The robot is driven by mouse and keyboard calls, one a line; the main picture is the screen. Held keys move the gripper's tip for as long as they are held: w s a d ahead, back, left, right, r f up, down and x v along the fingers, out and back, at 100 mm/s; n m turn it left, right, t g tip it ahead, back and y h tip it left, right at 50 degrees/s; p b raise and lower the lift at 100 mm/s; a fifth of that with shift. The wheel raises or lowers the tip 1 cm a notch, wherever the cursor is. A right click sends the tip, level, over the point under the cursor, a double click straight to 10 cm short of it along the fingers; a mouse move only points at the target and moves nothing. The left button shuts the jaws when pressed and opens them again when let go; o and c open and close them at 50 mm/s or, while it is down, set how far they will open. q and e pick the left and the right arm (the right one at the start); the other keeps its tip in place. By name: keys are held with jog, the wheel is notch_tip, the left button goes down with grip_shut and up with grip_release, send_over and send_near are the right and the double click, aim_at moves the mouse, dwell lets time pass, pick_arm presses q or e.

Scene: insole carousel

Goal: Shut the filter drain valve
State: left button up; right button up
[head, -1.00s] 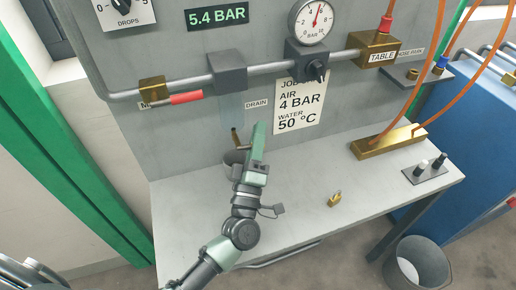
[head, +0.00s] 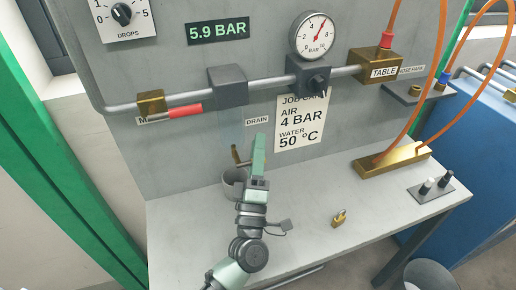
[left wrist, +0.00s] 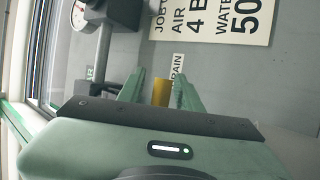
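The drain valve (head: 236,155) is a small brass piece with a short lever. It sits left of the DRAIN label (head: 257,120), below the dark filter block (head: 228,86) on the pipe. My left gripper (head: 259,145) is upright just right of the valve in the head view. In the left wrist view its two green fingers (left wrist: 160,95) stand apart, with a brass piece (left wrist: 161,91), apparently the valve, showing between them. I cannot tell whether they touch it. My right gripper is in neither current view.
A grey cup (head: 232,186) stands under the valve, close to my left gripper. A brass padlock (head: 339,218) lies on the bench (head: 385,215). A red-handled valve (head: 186,109) is on the pipe above. The display (head: 218,29) reads 5.9 BAR.

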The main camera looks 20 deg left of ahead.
pick_arm(q)
jog(key=shift+f, duration=0.1)
jog(key=b+v, duration=0.1)
jog(key=v, duration=0.2)
jog(key=shift+s+f, duration=0.15)
jog(key=shift+s, duration=0.15)
jog(key=s+d+b, duration=0.1)
jog(key=s+d, duration=0.1)
jog(key=s, duration=0.9)
jog(key=shift+r, duration=0.25)
jog(key=shift+s, duration=0.1)
